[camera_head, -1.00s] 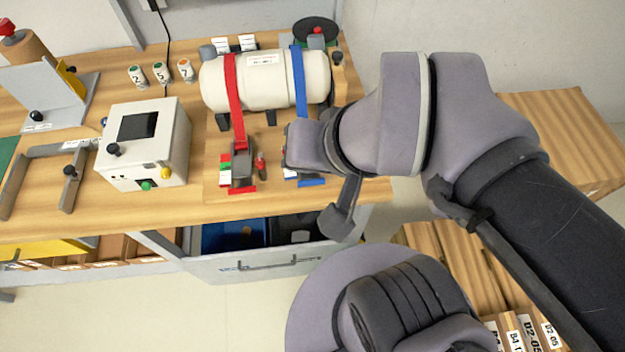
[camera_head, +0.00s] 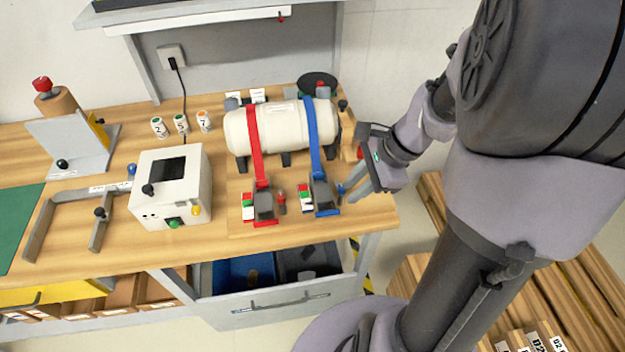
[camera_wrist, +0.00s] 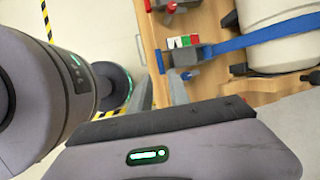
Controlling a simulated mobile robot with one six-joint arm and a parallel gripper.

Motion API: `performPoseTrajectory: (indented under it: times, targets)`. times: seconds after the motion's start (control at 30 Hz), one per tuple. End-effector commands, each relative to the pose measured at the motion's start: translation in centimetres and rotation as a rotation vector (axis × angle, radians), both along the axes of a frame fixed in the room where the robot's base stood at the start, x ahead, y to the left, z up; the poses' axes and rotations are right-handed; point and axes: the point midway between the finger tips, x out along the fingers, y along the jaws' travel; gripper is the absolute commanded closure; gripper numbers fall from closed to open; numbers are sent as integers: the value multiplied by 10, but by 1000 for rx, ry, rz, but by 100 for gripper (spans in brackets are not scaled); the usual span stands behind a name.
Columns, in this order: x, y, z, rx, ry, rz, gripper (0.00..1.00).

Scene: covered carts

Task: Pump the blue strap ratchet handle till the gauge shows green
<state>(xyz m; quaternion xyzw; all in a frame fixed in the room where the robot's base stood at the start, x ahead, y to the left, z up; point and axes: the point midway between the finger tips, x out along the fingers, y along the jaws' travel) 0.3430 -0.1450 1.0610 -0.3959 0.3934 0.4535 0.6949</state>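The blue strap (camera_head: 312,135) runs over a cream tank (camera_head: 282,127) to a ratchet with a dark grey handle (camera_head: 322,192) on a blue base. The handle also shows in the wrist view (camera_wrist: 184,57). A small gauge block (camera_head: 305,198) with red, white and green parts sits left of the ratchet; its reading is too small to tell. My gripper (camera_head: 350,192) is just right of the blue ratchet, fingers apart and empty. A grey finger shows near the ratchet in the wrist view; whether it touches is unclear.
A red strap (camera_head: 256,145) with its own ratchet (camera_head: 264,204) and gauge stands to the left. A small red-topped peg (camera_head: 282,202) stands between the ratchets. A white box (camera_head: 172,187) is further left. An open drawer (camera_head: 262,307) lies below the table's front edge.

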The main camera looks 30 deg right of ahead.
Motion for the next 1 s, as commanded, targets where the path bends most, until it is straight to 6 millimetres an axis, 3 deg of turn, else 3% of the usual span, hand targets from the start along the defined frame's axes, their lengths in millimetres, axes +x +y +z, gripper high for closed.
performPoseTrajectory:
  times: [0.03, 0.1, 0.33, 0.5, 0.8, 0.93, 1.0]
  targets:
    - [4, 6, -21, 2, 2, 4, 77]
    - [10, 13, -41, 2, 2, 4, 77]
    - [24, 29, -85, -1, 2, 5, 77]
    - [29, 34, -97, -3, 0, 4, 77]
    - [30, 35, -97, -2, 0, 4, 77]
    - [30, 35, -97, -2, 0, 4, 100]
    - [30, 35, -97, -2, 0, 4, 100]
